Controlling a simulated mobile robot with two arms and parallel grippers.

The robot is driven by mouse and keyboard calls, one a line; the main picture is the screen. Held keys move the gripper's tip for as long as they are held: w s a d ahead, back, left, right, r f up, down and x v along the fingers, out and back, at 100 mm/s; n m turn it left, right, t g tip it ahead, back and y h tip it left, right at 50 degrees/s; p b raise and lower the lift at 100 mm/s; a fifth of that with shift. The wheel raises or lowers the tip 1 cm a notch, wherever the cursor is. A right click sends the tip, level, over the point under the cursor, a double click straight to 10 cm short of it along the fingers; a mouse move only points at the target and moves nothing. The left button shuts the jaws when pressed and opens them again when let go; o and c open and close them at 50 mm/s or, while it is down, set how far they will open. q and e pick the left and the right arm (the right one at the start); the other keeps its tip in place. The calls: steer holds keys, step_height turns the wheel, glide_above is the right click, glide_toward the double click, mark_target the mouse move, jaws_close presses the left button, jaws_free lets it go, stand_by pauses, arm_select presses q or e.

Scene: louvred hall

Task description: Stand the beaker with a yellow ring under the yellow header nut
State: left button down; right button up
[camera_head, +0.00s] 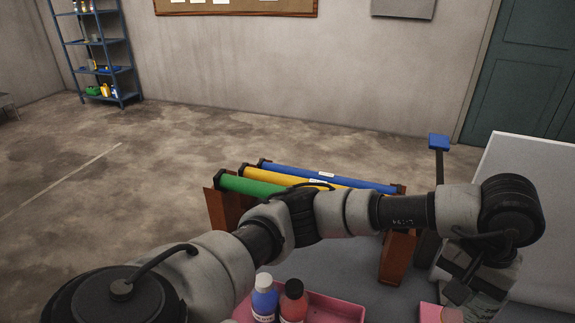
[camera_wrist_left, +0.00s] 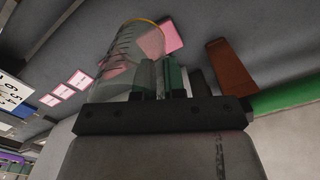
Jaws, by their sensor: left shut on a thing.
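My left gripper (camera_head: 462,283) reaches across to the right side of the head view and is shut on a clear beaker (camera_head: 490,277). In the left wrist view the beaker (camera_wrist_left: 128,50) shows a yellow ring at its rim, with the gripper fingers (camera_wrist_left: 165,78) on its side. Green, yellow (camera_head: 290,178) and blue pipes lie side by side on a brown wooden rack (camera_head: 397,258), left of the gripper and partly behind my arm. I cannot make out a yellow nut on the yellow pipe. My right gripper is not in view.
A pink tray (camera_head: 335,308) at the front holds a blue bottle (camera_head: 264,297) and a red bottle (camera_head: 293,303). A pink block (camera_head: 440,313) is near the gripper. A black post with a blue top (camera_head: 439,142) and a pale panel (camera_head: 525,200) stand at the right.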

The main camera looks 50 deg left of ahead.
arm_select(q)
step_height(320, 180, down, 2)
steer(key=shift+a+f, duration=0.1)
steer(key=shift+a, duration=0.05)
steer(key=a+f+p, duration=0.1)
steer(key=a+f, duration=0.2)
steer(key=a, duration=0.1)
steer(key=s+a+f+p, duration=0.1)
steer(key=a+f+p, duration=0.1)
steer(key=a+f, duration=0.1)
steer(key=a+f+p, duration=0.2)
steer(key=a+f, duration=0.2)
steer(key=shift+s+a+f, duration=0.1)
steer(key=shift+s+a, duration=0.15)
steer(key=shift+a, duration=0.05)
steer(key=shift+f, duration=0.3)
steer(key=shift+f, duration=0.2)
steer(key=c, duration=1.2)
jaws_free()
